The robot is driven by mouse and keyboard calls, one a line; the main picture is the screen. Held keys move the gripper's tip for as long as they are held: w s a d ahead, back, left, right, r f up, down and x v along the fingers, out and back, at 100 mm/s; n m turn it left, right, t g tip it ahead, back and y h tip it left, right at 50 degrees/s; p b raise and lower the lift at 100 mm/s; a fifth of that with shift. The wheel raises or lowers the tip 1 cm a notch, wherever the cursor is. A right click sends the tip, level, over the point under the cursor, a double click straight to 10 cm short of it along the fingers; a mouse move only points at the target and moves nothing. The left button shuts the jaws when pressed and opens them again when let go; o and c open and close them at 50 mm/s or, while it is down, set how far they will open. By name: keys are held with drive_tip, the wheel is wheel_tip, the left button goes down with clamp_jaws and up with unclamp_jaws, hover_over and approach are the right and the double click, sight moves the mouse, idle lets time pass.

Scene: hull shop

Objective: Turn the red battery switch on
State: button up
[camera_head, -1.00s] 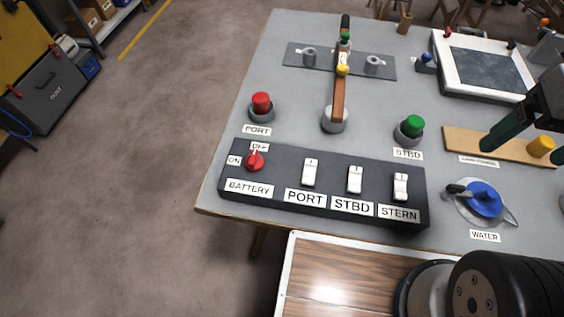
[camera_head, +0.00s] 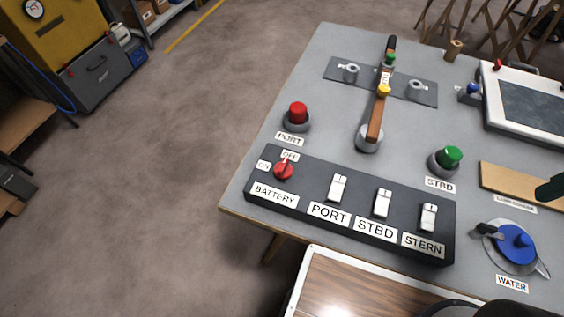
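The red battery switch (camera_head: 284,171) is a small rotary knob at the left end of a dark switch panel (camera_head: 318,208). Its pointer is turned up toward the OFF label (camera_head: 290,156); the ON label (camera_head: 264,165) is to its left. The BATTERY label (camera_head: 273,195) is below it.
White rocker switches (camera_head: 383,204) for PORT, STBD and STERN sit right of the knob. A red PORT button (camera_head: 298,113) and a wooden-handled lever (camera_head: 377,118) stand behind the panel. A green STBD button (camera_head: 449,158) and blue WATER valve (camera_head: 515,243) are farther right.

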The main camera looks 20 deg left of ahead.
drive_tip(key=a+f+n, duration=0.1)
drive_tip(key=a, duration=0.1)
drive_tip(key=w+a+n+g, duration=0.1)
drive_tip(key=a, duration=0.2)
drive_tip(key=w+a+f+n+g, duration=0.1)
drive_tip(key=a, duration=0.1)
drive_tip(key=shift+w+a+f+n, duration=0.25)
drive_tip(key=shift+a+f+n, duration=0.1)
drive_tip(key=shift+n, duration=0.05)
drive_tip(key=shift+c, duration=0.6)
drive_tip(key=m, duration=0.3)
hover_over(283, 164)
drive_tip(key=shift+t, duration=0.3)
drive_tip(key=f, duration=1)
drive_tip(key=shift+s+d, duration=0.2)
drive_tip(key=shift+w+a+m, duration=0.1)
drive_tip(key=shift+a+m, duration=0.05)
drive_tip(key=shift+m, duration=0.15)
drive_tip(key=shift+f, duration=0.35)
wheel_tip(283, 164, down, 7)
clamp_jaws()
